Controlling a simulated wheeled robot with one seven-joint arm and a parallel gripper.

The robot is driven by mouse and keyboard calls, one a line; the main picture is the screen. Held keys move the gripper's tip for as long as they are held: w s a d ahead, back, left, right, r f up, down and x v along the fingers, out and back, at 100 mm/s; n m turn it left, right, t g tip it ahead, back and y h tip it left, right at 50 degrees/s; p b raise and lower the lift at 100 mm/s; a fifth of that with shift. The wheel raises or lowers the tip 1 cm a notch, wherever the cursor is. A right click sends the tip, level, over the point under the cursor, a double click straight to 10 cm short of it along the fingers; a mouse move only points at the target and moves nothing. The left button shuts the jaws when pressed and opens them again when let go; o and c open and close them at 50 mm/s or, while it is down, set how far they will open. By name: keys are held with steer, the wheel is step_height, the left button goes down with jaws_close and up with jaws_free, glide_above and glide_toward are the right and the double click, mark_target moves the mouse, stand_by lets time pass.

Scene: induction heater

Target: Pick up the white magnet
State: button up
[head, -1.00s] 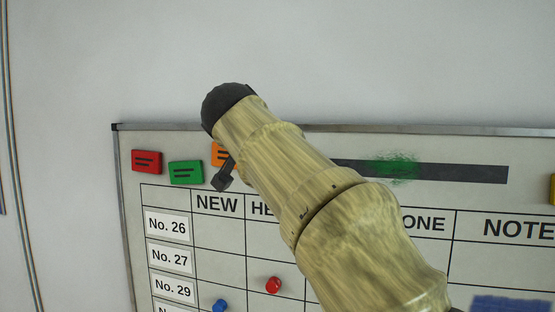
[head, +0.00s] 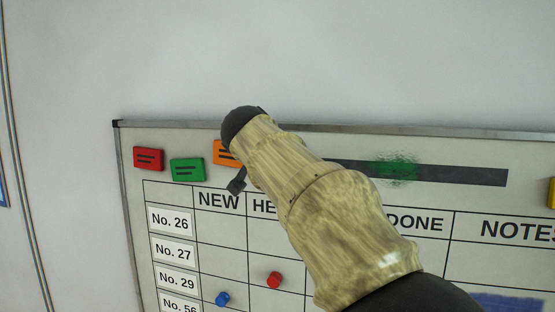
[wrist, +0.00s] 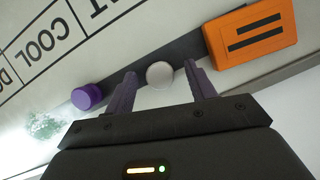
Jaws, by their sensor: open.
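The white magnet (wrist: 159,75) is a small round knob on the whiteboard. In the wrist view it sits between the two purple-grey fingers of my gripper (wrist: 161,73), near the fingertips. The gripper is open, with a visible gap on both sides of the magnet. I cannot tell how deep the fingers reach around it. In the head view my arm hides the magnet, and only a small dark part of my gripper (head: 237,182) shows below the orange card.
The orange card magnet (wrist: 252,35) is close beside the right finger. A purple round magnet (wrist: 88,96) is left of the left finger. Red (head: 148,158) and green (head: 187,169) cards, and blue (head: 222,299) and red (head: 274,280) round magnets, are on the whiteboard (head: 220,230).

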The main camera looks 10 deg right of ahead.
steer(key=shift+c, duration=0.4)
steer(key=c, duration=0.9)
steer(key=shift+c, duration=0.2)
steer(key=shift+r+b, duration=0.1)
steer(key=shift+b, duration=0.2)
step_height(320, 180, up, 7)
steer(key=s+a+b, duration=0.3)
steer(key=s+a, duration=0.2)
steer(key=s, duration=0.3)
steer(key=s+a+b, duration=0.4)
steer(key=s+a, duration=0.1)
steer(key=s, duration=0.4)
steer(key=shift+s, duration=0.25)
